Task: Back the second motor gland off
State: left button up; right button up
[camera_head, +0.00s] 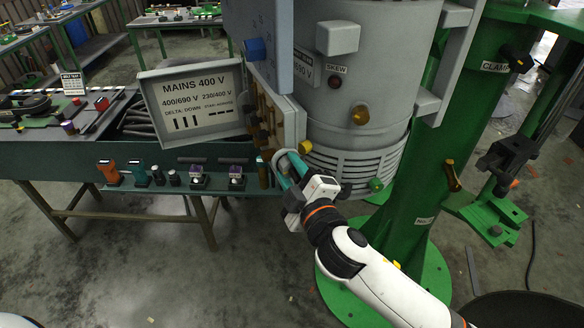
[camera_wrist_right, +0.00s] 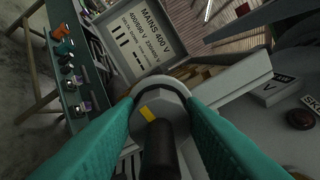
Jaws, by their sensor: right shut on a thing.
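A grey round gland (camera_wrist_right: 172,108) with a yellow mark and a black cable coming out of it sits at the lower edge of the motor's terminal box (camera_head: 281,112). In the head view the gland (camera_head: 283,157) is a small grey ring, partly hidden by my fingers. My right gripper (camera_head: 288,170) has its teal fingers closed on the gland from both sides, which the right wrist view also shows. Whether this is the second gland I cannot tell. The grey motor housing (camera_head: 345,110) stands behind. My left gripper is not in view.
The open terminal-box lid (camera_head: 193,100), marked MAINS 400 V, stands left of the box. A green bench (camera_head: 75,170) carries several small tools and fittings. A green column (camera_head: 425,170) stands right of the motor. Open floor (camera_head: 190,285) lies at lower left.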

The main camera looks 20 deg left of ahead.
jog(key=n, duration=0.4)
jog(key=shift+f+n, duration=0.1)
jog(key=shift+n, duration=0.2)
jog(key=n, duration=0.4)
jog(key=shift+f+n, duration=0.15)
jog(key=shift+n, duration=0.25)
jog(key=o, duration=1)
